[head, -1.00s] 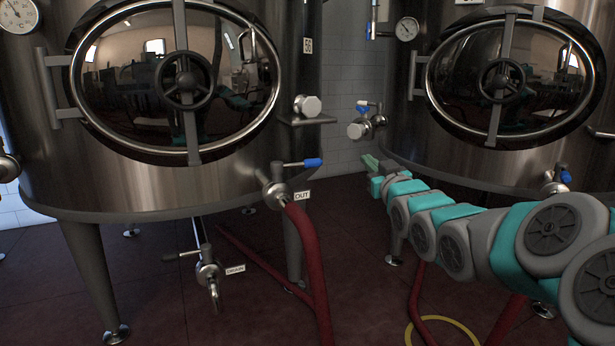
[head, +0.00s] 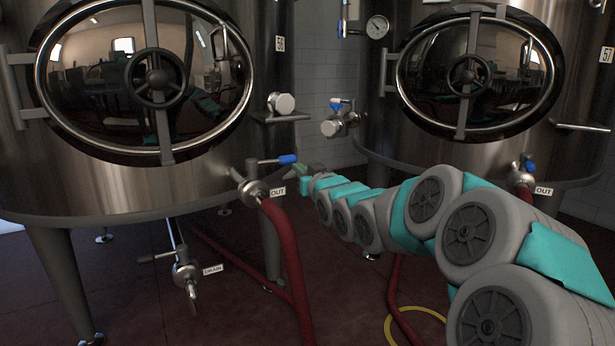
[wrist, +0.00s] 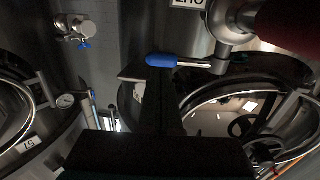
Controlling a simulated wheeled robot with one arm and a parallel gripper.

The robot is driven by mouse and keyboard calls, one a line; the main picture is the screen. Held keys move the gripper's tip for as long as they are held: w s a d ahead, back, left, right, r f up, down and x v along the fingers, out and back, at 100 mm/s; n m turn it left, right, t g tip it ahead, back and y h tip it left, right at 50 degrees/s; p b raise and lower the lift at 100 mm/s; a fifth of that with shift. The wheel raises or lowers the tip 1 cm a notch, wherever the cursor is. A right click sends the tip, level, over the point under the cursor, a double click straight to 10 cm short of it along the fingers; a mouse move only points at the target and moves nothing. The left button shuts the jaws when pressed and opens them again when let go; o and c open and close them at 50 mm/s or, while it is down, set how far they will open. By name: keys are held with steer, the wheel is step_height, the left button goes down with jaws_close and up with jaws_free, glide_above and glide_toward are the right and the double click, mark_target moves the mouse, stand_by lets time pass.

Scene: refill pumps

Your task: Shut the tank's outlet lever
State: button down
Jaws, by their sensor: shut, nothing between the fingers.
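The tank's outlet valve (head: 252,190), tagged OUT (head: 278,191), sits low on the left tank's front with a red hose (head: 286,250) below it. Its lever with a blue handle (head: 287,160) points right, roughly level. In the wrist view, turned over, the blue handle (wrist: 161,60) lies across the tips of my gripper (wrist: 160,72). In the head view my gripper (head: 304,172) is just right of and slightly below the handle's end. The dark fingers look closed together with nothing held. I cannot tell whether they touch the handle.
A drain valve (head: 185,272) hangs under the left tank. A side tap (head: 335,125) juts out between the tanks. The right tank has its own outlet valve (head: 521,178). A yellow ring (head: 415,312) and another red hose (head: 398,290) are on the floor.

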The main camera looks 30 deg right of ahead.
mark_target(293, 157)
steer(key=shift+w+d, duration=0.2)
steer(key=shift+w, duration=1.9)
steer(key=shift+w+d+r+p, duration=0.1)
steer(key=shift+w+p, duration=0.35)
steer(key=shift+w, duration=0.15)
steer(key=shift+w+r, duration=0.15)
steer(key=shift+w, duration=0.05)
steer(key=shift+d+p, duration=0.35)
steer(key=shift+d, duration=0.05)
steer(key=shift+r, duration=0.1)
steer(key=shift+s, duration=0.1)
